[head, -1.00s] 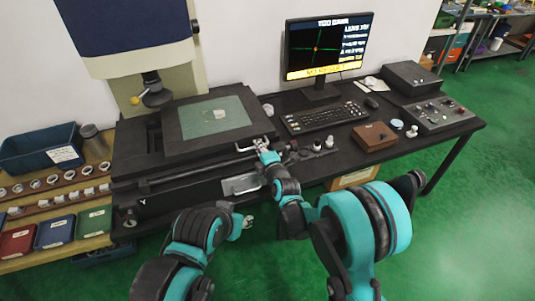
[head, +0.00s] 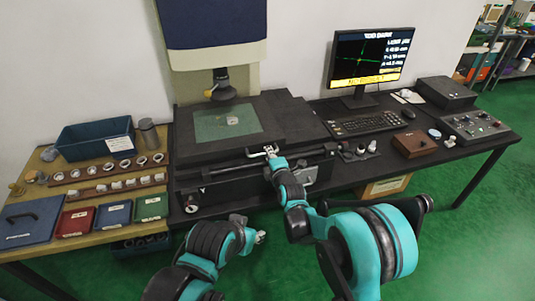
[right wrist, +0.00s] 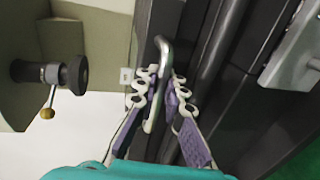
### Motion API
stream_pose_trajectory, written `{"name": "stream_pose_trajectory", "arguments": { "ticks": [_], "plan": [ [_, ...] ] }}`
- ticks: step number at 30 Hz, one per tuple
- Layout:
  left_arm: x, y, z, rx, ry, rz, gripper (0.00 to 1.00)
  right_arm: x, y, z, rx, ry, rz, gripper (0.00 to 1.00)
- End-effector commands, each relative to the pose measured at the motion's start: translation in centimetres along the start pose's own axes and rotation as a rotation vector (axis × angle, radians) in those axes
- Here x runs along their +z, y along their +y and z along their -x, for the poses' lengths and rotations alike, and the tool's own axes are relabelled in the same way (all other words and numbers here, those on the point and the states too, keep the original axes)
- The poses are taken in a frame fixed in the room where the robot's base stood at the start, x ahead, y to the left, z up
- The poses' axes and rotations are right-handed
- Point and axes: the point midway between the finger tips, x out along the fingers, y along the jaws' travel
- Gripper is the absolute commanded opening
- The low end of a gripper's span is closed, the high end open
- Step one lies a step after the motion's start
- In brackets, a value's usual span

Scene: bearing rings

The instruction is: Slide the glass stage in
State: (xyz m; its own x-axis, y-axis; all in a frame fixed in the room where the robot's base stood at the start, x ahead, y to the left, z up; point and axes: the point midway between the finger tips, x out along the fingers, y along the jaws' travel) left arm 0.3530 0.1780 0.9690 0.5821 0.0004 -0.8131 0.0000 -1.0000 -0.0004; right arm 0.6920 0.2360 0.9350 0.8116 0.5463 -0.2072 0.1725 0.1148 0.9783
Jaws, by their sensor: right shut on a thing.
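The glass stage (head: 228,123) is a green-tinted pane in a dark frame on the measuring machine, with a small pale part (head: 232,120) on the glass. The objective (head: 223,93) hangs over its back area. A silver handle (head: 257,151) is at the stage's front edge. My right gripper (head: 269,151) is shut on this handle; in the right wrist view the purple and white fingers (right wrist: 163,90) sit on both sides of the handle bar (right wrist: 158,75). My left gripper (head: 261,237) is low in front of the machine, clear of the stage; its finger opening is too small to judge.
A side table at left holds a blue bin (head: 95,138), rows of rings (head: 118,143) and coloured trays (head: 113,213). At right are a monitor (head: 370,55), keyboard (head: 373,123), brown box (head: 414,145) and control panel (head: 480,128). Rails (head: 315,153) run along the machine's front.

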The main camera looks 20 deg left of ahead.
Motion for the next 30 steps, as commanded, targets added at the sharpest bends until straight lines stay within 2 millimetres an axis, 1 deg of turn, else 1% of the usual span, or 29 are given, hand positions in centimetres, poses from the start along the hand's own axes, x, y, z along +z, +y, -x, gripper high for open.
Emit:
{"name": "stream_pose_trajectory", "arguments": {
  "ticks": [10,11,12,22,26,30],
  "plan": [
    [0.0,0.0,0.0,0.0,0.0,0.0,0.4,-0.3,0.1,-0.1,0.002,0.004,-0.002,0.0],
    [0.0,0.0,0.0,0.0,0.0,0.0,0.4,-0.3,0.1,-0.1,0.002,0.004,-0.002,0.11],
    [0.0,0.0,0.0,0.0,0.0,0.0,0.4,-0.3,0.1,-0.1,0.002,0.004,-0.002,0.2],
    [0.0,0.0,0.0,0.0,0.0,0.0,0.4,-0.2,0.1,0.2,0.001,0.002,-0.001,0.2],
    [0.0,0.0,0.0,0.0,0.0,0.0,0.4,-0.2,0.1,1.5,0.001,0.002,-0.002,0.2],
    [0.0,0.0,0.0,0.0,0.0,0.0,0.4,-0.2,0.1,4.5,0.001,0.002,-0.003,0.2]
  ]
}}
